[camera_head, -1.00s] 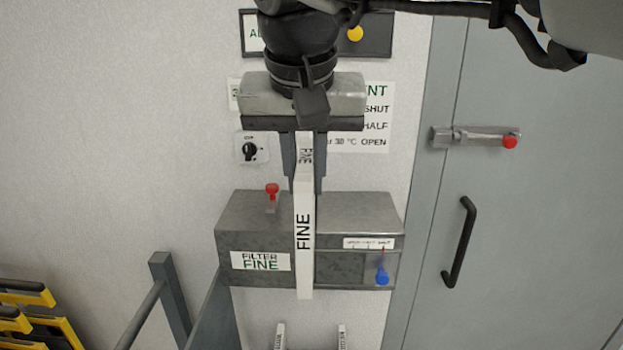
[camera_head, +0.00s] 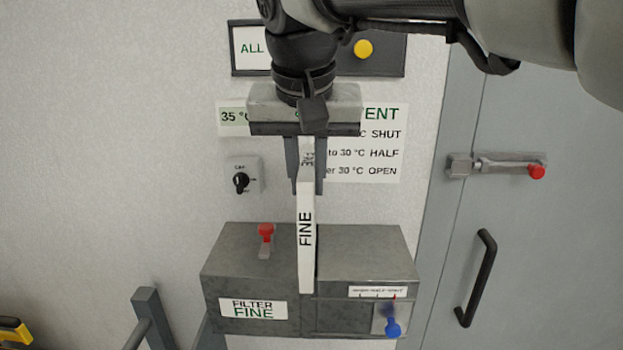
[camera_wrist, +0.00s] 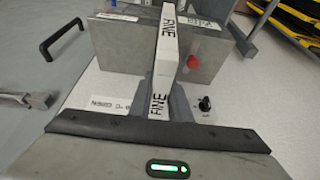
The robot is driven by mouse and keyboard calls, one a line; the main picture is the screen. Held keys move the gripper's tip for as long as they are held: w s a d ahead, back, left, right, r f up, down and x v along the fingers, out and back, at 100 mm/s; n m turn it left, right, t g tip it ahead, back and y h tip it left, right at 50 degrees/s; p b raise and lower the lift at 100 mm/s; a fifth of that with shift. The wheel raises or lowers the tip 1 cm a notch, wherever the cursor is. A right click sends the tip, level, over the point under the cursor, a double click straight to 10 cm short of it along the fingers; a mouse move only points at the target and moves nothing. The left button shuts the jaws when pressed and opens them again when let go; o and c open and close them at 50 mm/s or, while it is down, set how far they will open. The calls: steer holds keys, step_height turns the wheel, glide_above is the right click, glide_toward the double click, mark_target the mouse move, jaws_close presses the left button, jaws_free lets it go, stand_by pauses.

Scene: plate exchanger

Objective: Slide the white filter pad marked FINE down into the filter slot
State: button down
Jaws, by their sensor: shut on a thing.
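The white filter pad (camera_head: 306,240) is marked FINE and stands upright, with its top end between the fingers of my gripper (camera_head: 306,188). My gripper is shut on it. The pad also shows in the wrist view (camera_wrist: 166,52). A grey box (camera_head: 255,270) labelled FILTER FINE is on the wall below my gripper. In the head view the pad's lower end meets the front top edge of the box, near its middle. The pad hides the slot opening, and I cannot tell whether its lower end is inside or just above.
A red knob (camera_head: 266,234) stands on the box top, left of the pad. A blue knob (camera_head: 392,328) is on its front right. A rotary switch (camera_head: 241,182) and a printed sign (camera_head: 375,150) are on the wall. A grey door (camera_head: 540,230) is at right.

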steer(key=w+f+p, duration=0.1)
steer(key=w+f, duration=0.1)
steer(key=w, duration=0.6)
steer(key=shift+w+d, duration=0.15)
steer(key=shift+f, duration=0.15)
stand_by(0.8)
steer(key=shift+f, duration=0.3)
stand_by(0.6)
steer(key=shift+f+b, duration=0.85)
steer(key=shift+f, duration=0.35)
steer(key=shift+f+b, duration=2)
steer(key=shift+f, duration=0.7)
